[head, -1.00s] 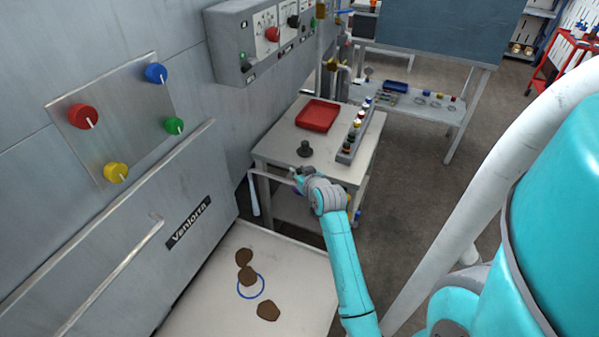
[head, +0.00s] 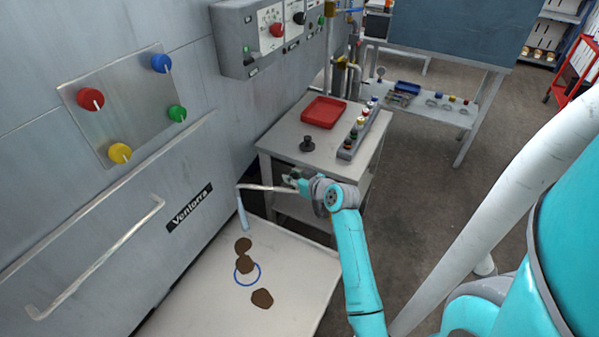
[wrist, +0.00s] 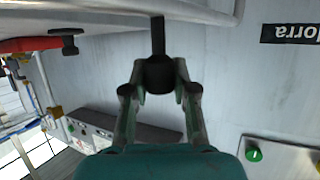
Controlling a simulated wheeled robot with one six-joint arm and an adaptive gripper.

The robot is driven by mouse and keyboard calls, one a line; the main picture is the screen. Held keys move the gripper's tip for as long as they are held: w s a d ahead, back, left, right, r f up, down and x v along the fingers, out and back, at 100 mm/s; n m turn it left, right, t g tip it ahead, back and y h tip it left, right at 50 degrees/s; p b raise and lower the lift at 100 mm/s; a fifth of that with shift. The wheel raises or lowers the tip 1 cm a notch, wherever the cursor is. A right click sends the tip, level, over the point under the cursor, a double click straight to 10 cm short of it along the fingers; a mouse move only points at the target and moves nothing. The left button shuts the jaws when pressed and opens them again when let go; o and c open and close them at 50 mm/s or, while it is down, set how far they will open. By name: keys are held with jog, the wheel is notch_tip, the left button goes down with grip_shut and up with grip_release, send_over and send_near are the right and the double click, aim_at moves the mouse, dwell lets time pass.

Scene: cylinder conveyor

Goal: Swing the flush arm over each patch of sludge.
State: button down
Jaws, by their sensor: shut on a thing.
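My gripper (head: 291,181) is shut on the dark round knob (wrist: 160,73) at the end of the flush arm (head: 265,189). The flush arm is a thin pale pipe running left from my gripper. A pale blue tapered piece (head: 243,214) hangs from its left end, over the back corner of the white tray (head: 205,298). Three brown sludge patches lie on the tray: a back one (head: 243,245), a middle one (head: 244,264) touching or close to it, and a front one (head: 262,298). A blue ring (head: 257,281) partly surrounds the middle patch. The hanging piece is behind all three.
The grey machine wall with its handle (head: 100,262) and coloured knobs (head: 90,98) borders the tray on the left.

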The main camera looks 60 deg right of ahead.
jog(key=shift+s+a+n+t+y, duration=0.15)
jog(key=shift+s+a+n+y, duration=0.35)
jog(key=shift+a+n+y, duration=0.25)
jog(key=shift+s+a+n+t+y, duration=0.15)
jog(key=shift+s+a+n+y, duration=0.35)
jog(key=shift+a+y, duration=0.3)
jog(key=c, duration=0.9)
grip_release()
jog(key=v, duration=0.7)
jog(key=shift+s, duration=0.2)
jog(key=shift+a, duration=0.1)
